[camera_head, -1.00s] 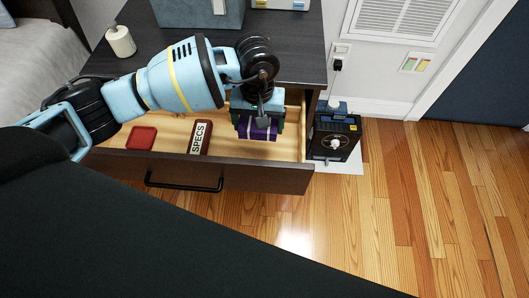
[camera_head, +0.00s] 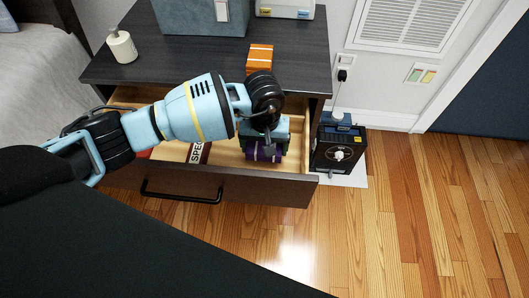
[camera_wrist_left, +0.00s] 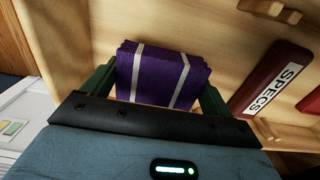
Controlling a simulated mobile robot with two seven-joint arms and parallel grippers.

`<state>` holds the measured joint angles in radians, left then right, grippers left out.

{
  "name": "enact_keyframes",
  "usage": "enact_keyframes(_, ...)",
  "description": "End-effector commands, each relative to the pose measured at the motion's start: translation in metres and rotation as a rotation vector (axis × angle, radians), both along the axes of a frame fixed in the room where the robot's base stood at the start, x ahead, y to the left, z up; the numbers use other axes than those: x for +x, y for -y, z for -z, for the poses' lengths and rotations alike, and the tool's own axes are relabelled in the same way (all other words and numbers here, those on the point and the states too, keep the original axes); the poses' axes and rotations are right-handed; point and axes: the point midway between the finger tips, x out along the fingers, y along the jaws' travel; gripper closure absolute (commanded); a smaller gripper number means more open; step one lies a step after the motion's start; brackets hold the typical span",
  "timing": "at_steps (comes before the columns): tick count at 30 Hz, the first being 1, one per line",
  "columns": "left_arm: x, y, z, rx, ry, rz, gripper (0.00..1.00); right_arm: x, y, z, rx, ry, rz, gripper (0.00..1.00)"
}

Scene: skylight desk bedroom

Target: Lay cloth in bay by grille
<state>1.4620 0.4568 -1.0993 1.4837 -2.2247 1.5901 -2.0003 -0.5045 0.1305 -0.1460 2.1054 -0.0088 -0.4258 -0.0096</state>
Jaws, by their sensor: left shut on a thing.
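A folded purple cloth (camera_head: 264,154) with pale stripes is between the green fingers of my left gripper (camera_head: 264,143). The gripper is shut on it. In the left wrist view the cloth (camera_wrist_left: 160,78) lies flat-folded between both fingers, above pale wood. The cloth is at the right part of the open drawer (camera_head: 245,190), the side nearer the wall grille (camera_head: 405,22). Whether it touches the drawer floor I cannot tell. My wrist hides part of the drawer behind it. My right gripper is not in view.
A dark red SPECS case (camera_head: 198,153) lies in the drawer left of the cloth, partly hidden by my arm. An orange striped thing (camera_head: 260,58) is on the dresser top (camera_head: 215,55). A black box with a dial (camera_head: 338,150) stands right of the drawer. Open floor is further right.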

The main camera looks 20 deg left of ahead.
Motion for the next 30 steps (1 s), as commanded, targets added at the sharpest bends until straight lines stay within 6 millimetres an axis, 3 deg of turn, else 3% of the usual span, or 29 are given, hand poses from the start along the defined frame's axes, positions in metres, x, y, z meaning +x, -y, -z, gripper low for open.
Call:
enact_keyframes(4, 0.0, 0.0, 0.006, 0.0, -0.001, 0.0, 0.32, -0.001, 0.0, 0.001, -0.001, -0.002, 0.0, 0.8)
enact_keyframes(12, 0.0, 0.0, 0.037, -0.001, -0.001, 0.0, 0.32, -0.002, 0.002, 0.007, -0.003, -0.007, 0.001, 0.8)
enact_keyframes(24, 0.0, 0.0, 0.041, 0.0, 0.0, 0.001, 0.32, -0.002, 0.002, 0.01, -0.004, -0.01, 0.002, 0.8)
enact_keyframes(25, 0.0, 0.0, 0.041, 0.0, 0.0, 0.001, 0.1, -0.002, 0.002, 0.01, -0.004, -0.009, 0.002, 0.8)
enact_keyframes(27, 0.0, 0.0, 0.04, 0.0, 0.0, 0.001, 0.01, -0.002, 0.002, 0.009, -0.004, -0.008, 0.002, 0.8)
enact_keyframes(30, 0.0, 0.0, 0.04, 0.0, 0.0, 0.001, 0.0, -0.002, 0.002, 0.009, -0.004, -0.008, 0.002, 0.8)
